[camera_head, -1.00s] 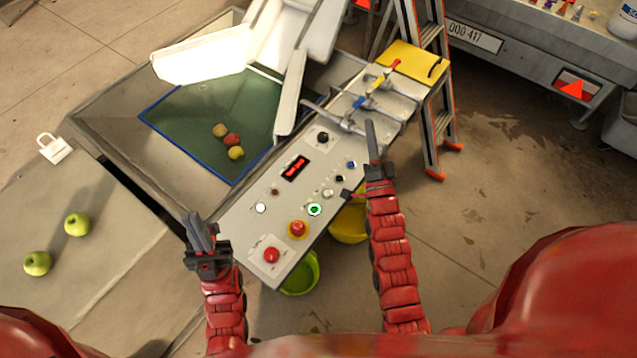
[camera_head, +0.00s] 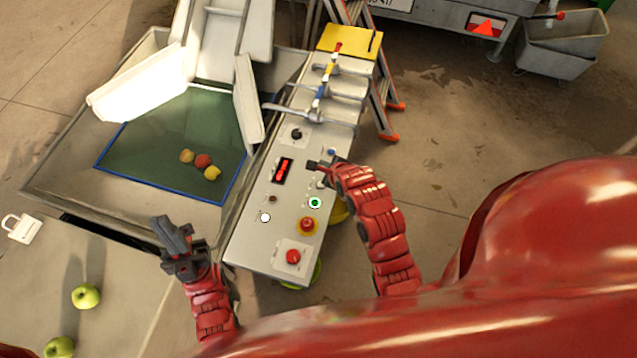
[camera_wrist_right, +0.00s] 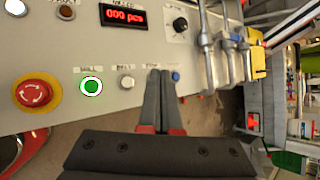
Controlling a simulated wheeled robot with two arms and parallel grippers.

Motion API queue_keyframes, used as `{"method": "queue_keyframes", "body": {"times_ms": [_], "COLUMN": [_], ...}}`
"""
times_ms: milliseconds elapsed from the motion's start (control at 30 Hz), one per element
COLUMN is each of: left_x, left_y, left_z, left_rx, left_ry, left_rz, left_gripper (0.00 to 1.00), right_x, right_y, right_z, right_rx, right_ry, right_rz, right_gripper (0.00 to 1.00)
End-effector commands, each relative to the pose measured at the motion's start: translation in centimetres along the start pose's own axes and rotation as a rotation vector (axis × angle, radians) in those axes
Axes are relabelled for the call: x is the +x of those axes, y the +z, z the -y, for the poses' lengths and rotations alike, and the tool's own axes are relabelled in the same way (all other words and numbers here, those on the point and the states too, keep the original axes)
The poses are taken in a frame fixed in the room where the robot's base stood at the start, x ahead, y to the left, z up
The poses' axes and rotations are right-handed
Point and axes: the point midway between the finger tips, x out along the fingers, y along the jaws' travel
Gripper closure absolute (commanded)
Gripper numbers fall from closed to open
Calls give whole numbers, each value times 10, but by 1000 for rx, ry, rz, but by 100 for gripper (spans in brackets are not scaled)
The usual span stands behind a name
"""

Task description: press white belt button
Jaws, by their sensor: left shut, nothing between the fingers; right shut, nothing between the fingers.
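The white belt button (camera_wrist_right: 127,82), under a small label, sits on the grey control panel (camera_wrist_right: 50,124) between the lit green button (camera_wrist_right: 91,86) and my right gripper (camera_wrist_right: 165,85). In the head view the white button (camera_head: 321,183) shows small beside my right wrist. My right gripper (camera_head: 315,165) is shut and empty, over the panel's right side; in the wrist view its fingertips are just right of the white button. I cannot tell whether they touch the panel. My left gripper (camera_head: 172,232) is shut and empty, left of the panel.
The panel also has a blue button (camera_wrist_right: 175,76), a red emergency stop (camera_wrist_right: 35,93), a red button (camera_head: 292,257), a white round light (camera_head: 265,217), a black knob (camera_wrist_right: 180,25) and a red display (camera_wrist_right: 126,16). Valve levers (camera_head: 318,112) stand beyond. Green apples (camera_head: 86,296) lie at left.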

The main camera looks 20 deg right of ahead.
Motion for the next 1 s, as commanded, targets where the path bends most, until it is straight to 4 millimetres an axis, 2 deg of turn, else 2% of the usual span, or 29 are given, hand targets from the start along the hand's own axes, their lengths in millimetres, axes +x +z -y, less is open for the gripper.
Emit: {"method": "queue_keyframes", "body": {"times_ms": [267, 467, 1000], "left_x": [-1, -8, -45], "left_y": [0, 1, 8], "left_z": [0, 0, -2], "left_rx": [0, 0, 0], "left_ry": [0, 0, 0], "left_rz": [0, 0, 0], "left_gripper": [100, 100, 100], "right_x": [1, 9, 57], "right_y": [0, -6, -41], "right_z": [0, -6, -40], "right_rx": [-2, -3, 0], "right_ry": [-3, -4, -3], "right_rz": [2, 2, 3], "right_gripper": [100, 100, 100]}}
